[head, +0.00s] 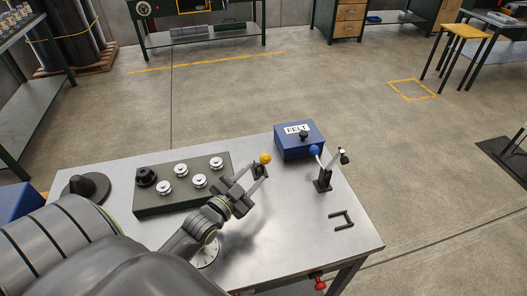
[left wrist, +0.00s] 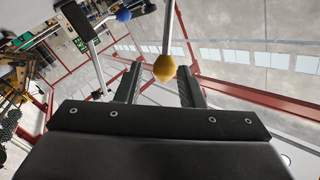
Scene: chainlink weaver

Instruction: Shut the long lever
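Two levers stand on the metal table. One has a yellow ball knob (head: 265,158) on a slanting rod; the other has a blue ball knob (head: 314,149) above a dark bracket (head: 323,182). I cannot tell which is the long one. My left gripper (head: 244,187) is open close to the yellow-knobbed lever and partly hides its base. In the left wrist view, the yellow knob (left wrist: 165,68) shows between the two spread fingers (left wrist: 160,85), with no visible contact. The blue knob (left wrist: 123,15) is off to the upper left there. My right gripper is not in view.
A blue box (head: 299,143) labelled FELT sits behind the levers. A dark green board (head: 150,203) with several silver knobs lies to the left. A small dark U-shaped handle (head: 343,220) is near the right edge. The front right tabletop is mostly clear.

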